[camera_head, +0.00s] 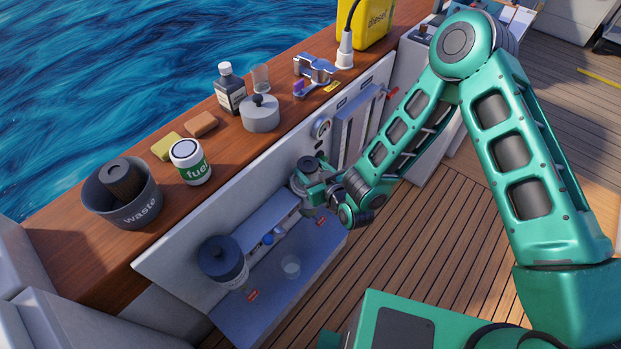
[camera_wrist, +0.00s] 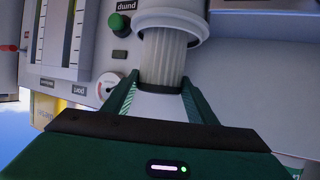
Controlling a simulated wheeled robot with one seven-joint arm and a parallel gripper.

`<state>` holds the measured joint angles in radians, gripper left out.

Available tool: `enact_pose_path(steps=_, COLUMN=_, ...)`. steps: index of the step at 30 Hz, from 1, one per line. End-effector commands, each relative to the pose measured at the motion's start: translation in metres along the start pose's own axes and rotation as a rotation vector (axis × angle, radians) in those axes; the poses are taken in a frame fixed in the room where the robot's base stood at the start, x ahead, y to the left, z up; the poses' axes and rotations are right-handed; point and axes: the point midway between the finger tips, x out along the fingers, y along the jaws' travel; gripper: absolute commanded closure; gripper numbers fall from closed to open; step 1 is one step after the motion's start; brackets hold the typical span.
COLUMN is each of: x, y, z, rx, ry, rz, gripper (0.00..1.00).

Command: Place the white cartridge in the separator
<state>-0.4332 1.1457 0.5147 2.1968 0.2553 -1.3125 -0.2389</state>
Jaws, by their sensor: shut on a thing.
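My gripper (camera_wrist: 160,105) is shut on the white cartridge (camera_wrist: 165,60), a pale pleated cylinder with a smooth white end between the fingers. In the wrist view the cartridge's far end meets the round pale rim of the separator (camera_wrist: 172,18) and is hidden there; I cannot tell how deep it sits. In the head view my gripper (camera_head: 322,186) is at the engine panel, over the separator (camera_head: 312,209), which it mostly hides. The cartridge cannot be made out clearly there.
A grey lid with a knob (camera_head: 260,115) lies on the wooden counter. A waste bin (camera_head: 150,207) holds a dark used cartridge (camera_head: 124,178). A fuel can (camera_head: 190,163) stands beside it.

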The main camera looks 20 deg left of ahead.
Motion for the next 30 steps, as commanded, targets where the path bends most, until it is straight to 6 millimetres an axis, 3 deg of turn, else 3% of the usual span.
enact_pose_path(steps=13, x=0.016, y=-0.001, z=0.039, rx=-0.002, ry=0.001, rz=0.000, gripper=0.85)
enact_pose_path(steps=25, x=0.018, y=-0.001, z=0.044, rx=-0.001, ry=0.002, rz=0.001, gripper=0.85)
enact_pose_path(steps=26, x=0.018, y=-0.001, z=0.044, rx=-0.001, ry=0.001, rz=0.001, gripper=0.46)
enact_pose_path(steps=28, x=0.018, y=-0.001, z=0.044, rx=-0.001, ry=0.001, rz=0.001, gripper=0.29)
enact_pose_path(steps=30, x=0.018, y=0.000, z=0.044, rx=-0.001, ry=0.001, rz=0.001, gripper=0.29)
